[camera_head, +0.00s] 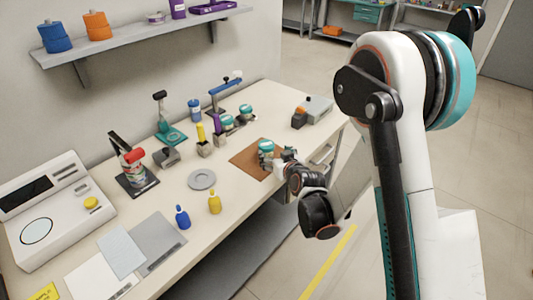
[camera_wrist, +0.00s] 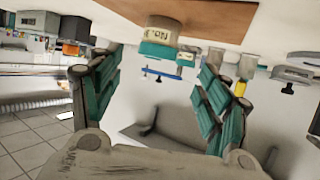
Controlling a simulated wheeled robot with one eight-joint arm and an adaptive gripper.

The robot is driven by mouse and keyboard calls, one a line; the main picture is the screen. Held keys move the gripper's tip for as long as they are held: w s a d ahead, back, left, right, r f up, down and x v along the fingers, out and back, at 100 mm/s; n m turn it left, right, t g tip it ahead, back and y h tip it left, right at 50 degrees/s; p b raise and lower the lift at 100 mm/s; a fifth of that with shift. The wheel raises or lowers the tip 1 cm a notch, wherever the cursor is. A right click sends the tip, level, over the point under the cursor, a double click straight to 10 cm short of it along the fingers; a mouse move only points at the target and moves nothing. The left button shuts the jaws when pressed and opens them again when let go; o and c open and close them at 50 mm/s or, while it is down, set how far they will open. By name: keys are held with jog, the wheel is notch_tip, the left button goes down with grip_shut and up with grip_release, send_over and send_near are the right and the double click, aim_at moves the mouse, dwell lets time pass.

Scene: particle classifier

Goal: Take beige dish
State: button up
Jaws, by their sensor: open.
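A small round dish with a beige side and a teal lid (camera_head: 266,147) stands on the brown mat near the table's front edge. In the wrist view, which looks upside down, the beige dish (camera_wrist: 160,36) shows top centre with a "No." label and its teal lid (camera_wrist: 160,52). My gripper (camera_head: 277,160) is close beside the dish, on its front right side. In the wrist view my gripper (camera_wrist: 158,72) is open, with its teal fingers spread left and right of the dish and nothing between them. Whether a finger touches the dish cannot be told.
The brown mat (camera_head: 245,160) lies bare around the dish. Several teal-lidded dishes (camera_head: 227,121) stand behind it. A grey round plate (camera_head: 202,179), a blue bottle (camera_head: 182,217) and a yellow bottle (camera_head: 214,202) stand to the left. A grey device (camera_head: 315,108) is at the right.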

aim_at(269, 150)
jog(key=b+x, duration=0.1)
jog(key=x, duration=0.5)
jog(key=shift+w+a+f, duration=0.1)
jog(key=shift+w+f, duration=0.05)
jog(key=shift+f, duration=0.05)
jog(key=b+x, duration=0.3)
jog(key=x, duration=0.1)
jog(key=shift+w+f, duration=0.3)
jog(key=shift+f, duration=0.05)
jog(key=shift+w+a, duration=0.1)
jog(key=shift+w, duration=0.2)
jog(key=c, duration=1.2)
